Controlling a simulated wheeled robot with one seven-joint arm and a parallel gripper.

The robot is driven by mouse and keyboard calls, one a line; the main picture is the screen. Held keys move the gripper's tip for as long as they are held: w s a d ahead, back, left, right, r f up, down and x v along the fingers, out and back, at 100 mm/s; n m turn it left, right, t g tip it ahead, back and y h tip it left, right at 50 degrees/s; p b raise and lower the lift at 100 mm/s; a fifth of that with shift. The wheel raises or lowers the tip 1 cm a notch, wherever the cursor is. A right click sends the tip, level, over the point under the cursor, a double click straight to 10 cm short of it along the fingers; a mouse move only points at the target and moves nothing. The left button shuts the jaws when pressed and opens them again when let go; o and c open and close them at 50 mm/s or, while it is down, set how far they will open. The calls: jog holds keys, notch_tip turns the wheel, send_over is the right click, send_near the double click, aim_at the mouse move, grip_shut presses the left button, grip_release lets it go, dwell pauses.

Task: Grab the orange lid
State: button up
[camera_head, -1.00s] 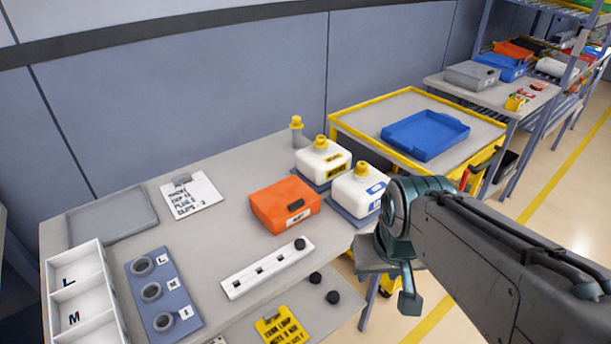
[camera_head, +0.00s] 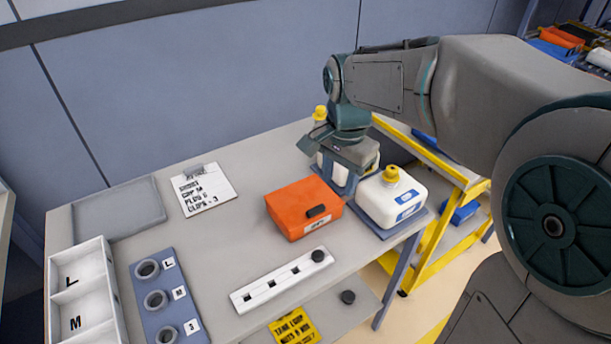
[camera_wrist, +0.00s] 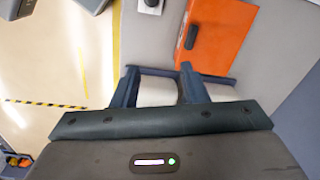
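An orange box (camera_head: 300,208) with an orange top and a small black handle (camera_head: 317,211) sits on the grey table. No separate orange lid shows; I cannot tell whether its top comes off. It also shows in the wrist view (camera_wrist: 222,38), beyond my fingers. My gripper (camera_head: 345,190) points down just behind and right of the box, beside the white jugs. In the wrist view my gripper (camera_wrist: 158,82) has its fingers spread, apart from the box, with a whitish surface showing between them. Its fingertips are partly hidden in the head view.
A white jug with a yellow cap (camera_head: 392,202) stands on a blue-grey tray right of the box. A second jug (camera_head: 370,158) is mostly hidden by my gripper. A white slotted rail (camera_head: 280,282) lies in front.

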jog(key=w+a+m, duration=0.3)
jog(key=w+a, duration=0.1)
jog(key=a, duration=0.1)
send_over(310, 211)
jog(key=shift+g, duration=0.4)
jog(key=f, duration=0.6)
jog(key=s+f, duration=0.1)
jog(key=f, duration=0.2)
jog(key=shift+f, duration=0.1)
jog(key=shift+w+f+p, duration=0.25)
jog(key=shift+f, duration=1.05)
jog(key=shift+w+f+p, duration=0.2)
jog(key=shift+w+f, duration=0.05)
jog(key=shift+f, duration=1.05)
grip_shut()
